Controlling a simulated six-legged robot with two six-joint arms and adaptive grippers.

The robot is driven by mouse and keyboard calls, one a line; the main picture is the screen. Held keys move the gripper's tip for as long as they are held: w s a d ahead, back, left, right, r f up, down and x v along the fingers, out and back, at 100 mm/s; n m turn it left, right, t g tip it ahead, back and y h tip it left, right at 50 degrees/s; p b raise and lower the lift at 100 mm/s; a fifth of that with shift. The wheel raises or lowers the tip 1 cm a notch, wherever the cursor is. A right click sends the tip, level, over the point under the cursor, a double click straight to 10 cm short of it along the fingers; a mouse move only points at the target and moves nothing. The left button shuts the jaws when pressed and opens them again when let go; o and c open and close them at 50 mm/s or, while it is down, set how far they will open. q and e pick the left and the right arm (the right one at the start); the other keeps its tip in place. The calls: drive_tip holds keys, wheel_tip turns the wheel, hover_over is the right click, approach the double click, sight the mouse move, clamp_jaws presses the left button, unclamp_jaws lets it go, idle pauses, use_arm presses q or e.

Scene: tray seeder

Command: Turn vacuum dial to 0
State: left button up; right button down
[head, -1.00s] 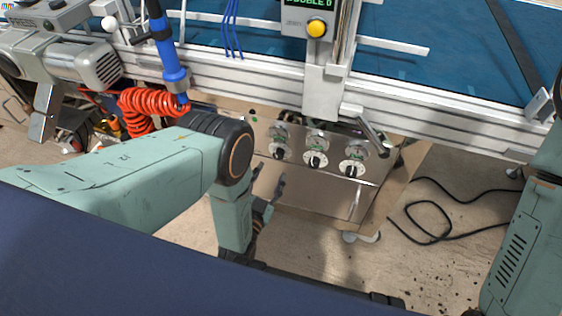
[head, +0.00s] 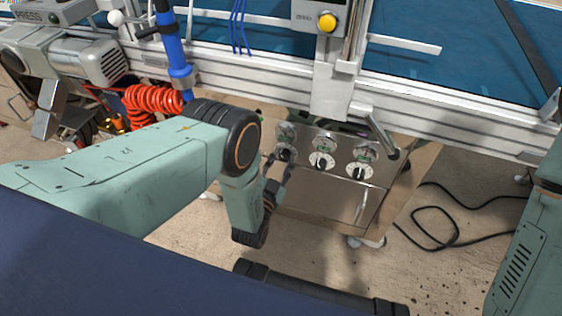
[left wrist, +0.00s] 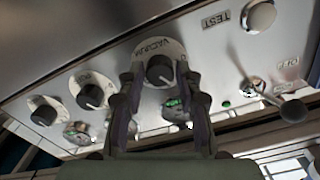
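The vacuum dial (left wrist: 160,70) is a black knob on a round white plate lettered VACUUM. In the head view it is the leftmost knob (head: 284,154) of the row on the metal panel. My left gripper (left wrist: 158,82) is open, with one finger on each side of the knob in the left wrist view. In the head view this gripper (head: 276,166) is at the panel, right by the knob. I cannot tell whether the fingers touch it. The dial's numbers are too small or hidden to read. My right gripper is out of view.
Two similar dials, a middle one (head: 322,161) and an outer one (head: 360,172), sit alongside. In the left wrist view a ball-ended lever (left wrist: 290,110) and a TEST button (left wrist: 260,17) are near the right finger. A metal rail (head: 440,116) runs above the panel.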

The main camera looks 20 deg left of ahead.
use_arm(q)
clamp_jaws()
drive_tip(key=n, duration=0.6)
drive_tip(key=shift+p, duration=0.4)
drive_tip(key=n, duration=0.6)
idle(0.4)
drive_tip(key=shift+o, duration=2.3)
unclamp_jaws()
drive_tip(key=shift+d, duration=0.1)
